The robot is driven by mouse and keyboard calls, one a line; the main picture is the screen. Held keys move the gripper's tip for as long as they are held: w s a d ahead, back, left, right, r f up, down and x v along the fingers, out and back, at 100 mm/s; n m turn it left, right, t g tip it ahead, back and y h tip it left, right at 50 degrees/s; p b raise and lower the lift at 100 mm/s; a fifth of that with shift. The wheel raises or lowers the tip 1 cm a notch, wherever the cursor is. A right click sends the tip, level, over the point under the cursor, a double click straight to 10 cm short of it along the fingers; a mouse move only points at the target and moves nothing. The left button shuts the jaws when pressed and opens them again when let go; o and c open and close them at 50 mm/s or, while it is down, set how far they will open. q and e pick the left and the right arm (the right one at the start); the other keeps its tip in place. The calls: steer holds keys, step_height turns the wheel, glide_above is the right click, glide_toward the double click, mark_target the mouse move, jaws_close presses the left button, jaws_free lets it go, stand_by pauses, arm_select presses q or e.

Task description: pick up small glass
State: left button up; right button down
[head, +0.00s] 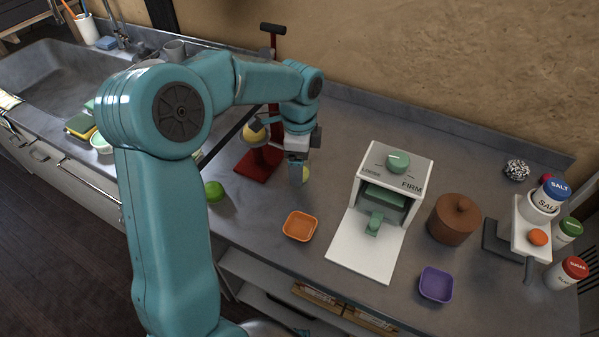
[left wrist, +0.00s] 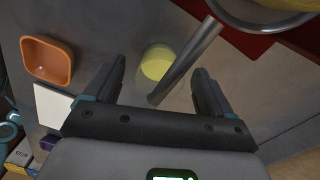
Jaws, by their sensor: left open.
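The small glass (left wrist: 155,63) is see-through with yellow in it. In the left wrist view it stands on the counter between my finger ends, beyond them in depth as far as I can tell. In the head view only a bit of its yellow (head: 305,175) shows beside my gripper; the rest is hidden. My left gripper (head: 297,172) points down over it, open and empty. Its two dark fingers also show in the left wrist view (left wrist: 158,75), one on each side of the glass. I cannot tell whether either touches it. My right gripper is not in view.
A grey bar (left wrist: 186,62) slants close beside the glass, between the fingers. A red stand (head: 258,163) with a yellow round thing is just left of my gripper.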

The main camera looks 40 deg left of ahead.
arm_select(q)
steer(key=shift+r, duration=0.1)
steer(key=c, duration=1.2)
steer(key=shift+o, duration=0.2)
